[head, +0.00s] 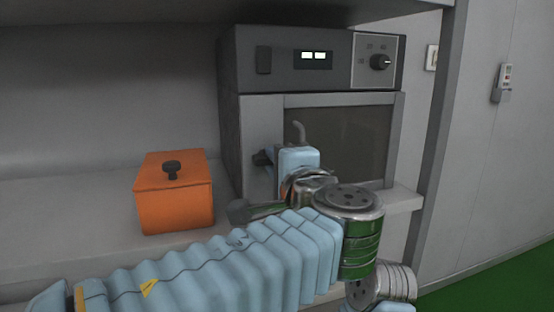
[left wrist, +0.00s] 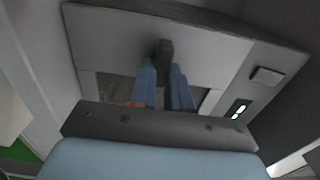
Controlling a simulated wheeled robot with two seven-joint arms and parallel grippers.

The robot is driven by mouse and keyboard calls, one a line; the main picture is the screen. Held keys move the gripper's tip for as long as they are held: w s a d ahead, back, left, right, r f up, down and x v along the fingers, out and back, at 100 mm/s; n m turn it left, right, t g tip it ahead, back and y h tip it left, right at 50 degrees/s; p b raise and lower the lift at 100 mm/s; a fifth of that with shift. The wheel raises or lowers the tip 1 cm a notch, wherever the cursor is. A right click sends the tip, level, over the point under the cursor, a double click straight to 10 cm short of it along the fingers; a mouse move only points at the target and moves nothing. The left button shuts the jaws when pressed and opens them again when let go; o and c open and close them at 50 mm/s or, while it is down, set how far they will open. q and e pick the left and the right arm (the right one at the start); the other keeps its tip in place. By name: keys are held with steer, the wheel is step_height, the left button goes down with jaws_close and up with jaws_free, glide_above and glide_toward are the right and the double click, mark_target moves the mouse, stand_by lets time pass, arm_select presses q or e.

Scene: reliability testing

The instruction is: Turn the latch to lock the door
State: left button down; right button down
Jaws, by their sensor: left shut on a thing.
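A grey oven-like unit stands on the shelf with its door (head: 345,140) closed against the front. In the left wrist view the latch (left wrist: 165,52) stands upright between the two blue fingers of my left gripper (left wrist: 166,80). The fingers are shut on it. In the head view the wrist and arm hide most of the fingers. My right gripper is in neither view.
An orange box (head: 175,205) with a black-knobbed lid stands on the shelf (head: 60,228) left of the unit. Above the door are a lit display (head: 313,60) and a round knob (head: 381,62). A grey shelf post (head: 436,120) stands at the right.

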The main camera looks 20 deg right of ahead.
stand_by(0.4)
arm_select(q)
steer(key=c, duration=1.1)
jaws_free()
steer(key=s, duration=0.4)
steer(key=s+b, duration=0.1)
steer(key=s, duration=0.4)
steer(key=s+b, duration=0.1)
steer(key=s, duration=0.3)
steer(key=shift+s+d, duration=0.25)
steer(key=shift+s, duration=0.15)
